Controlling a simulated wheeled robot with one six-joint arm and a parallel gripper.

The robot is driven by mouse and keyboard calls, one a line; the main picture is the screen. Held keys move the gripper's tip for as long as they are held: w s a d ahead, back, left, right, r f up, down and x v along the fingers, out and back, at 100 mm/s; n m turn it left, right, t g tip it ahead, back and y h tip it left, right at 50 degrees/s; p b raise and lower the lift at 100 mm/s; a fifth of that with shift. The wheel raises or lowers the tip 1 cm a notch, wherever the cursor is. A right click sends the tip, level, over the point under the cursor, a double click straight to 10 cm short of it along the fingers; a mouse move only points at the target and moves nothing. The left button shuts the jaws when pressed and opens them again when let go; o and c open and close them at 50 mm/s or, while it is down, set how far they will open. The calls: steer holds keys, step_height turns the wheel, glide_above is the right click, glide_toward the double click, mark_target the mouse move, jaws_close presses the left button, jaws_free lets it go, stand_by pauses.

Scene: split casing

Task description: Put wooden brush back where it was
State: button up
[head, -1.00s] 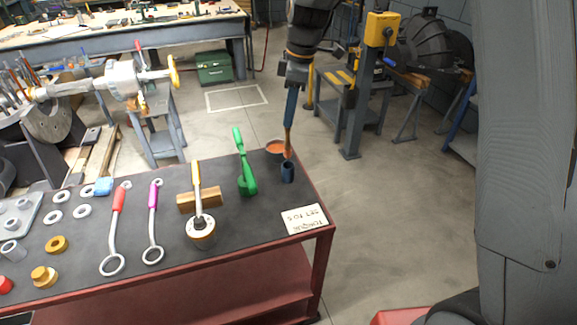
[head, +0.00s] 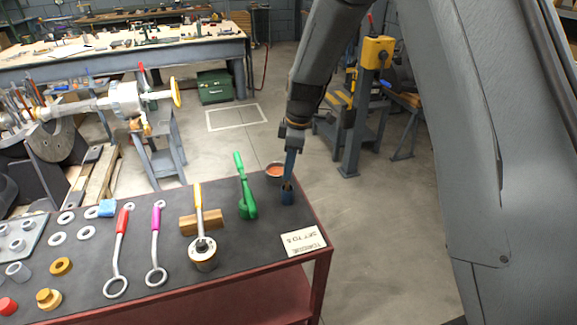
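The brush's lower end is at the mouth of a small dark blue cup (head: 287,198) near the table's far right corner. The tip is hidden by the cup's rim and appears to be inside; how deep I cannot tell.
A yellow-handled tool (head: 198,212) rests on a wooden block. A label card (head: 303,241) lies in front on the dark table (head: 255,257).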

steer(key=shift+o, duration=0.9)
steer(key=shift+r, duration=0.15)
step_height(320, 180, up, 12)
steer(key=d+b, duration=0.2)
steer(key=b, duration=0.2)
steer(key=s+d+f+m, duration=0.3)
steer(key=s+d+m, duration=0.2)
steer(key=s, duration=0.2)
steer(key=s+d+f+m+h, duration=0.1)
steer(key=s+d+f+m, duration=0.2)
steer(key=s+m, duration=0.3)
steer(key=s+d+f+m+t, duration=0.1)
steer(key=s+d+f+m, duration=0.2)
steer(key=s, duration=0.6)
steer(key=d+m, duration=0.2)
steer(key=d, duration=0.1)
steer(key=shift+s+d+f+m+h, duration=0.3)
steer(key=shift+d+m+h, duration=0.05)
steer(key=shift+m+h, duration=0.05)
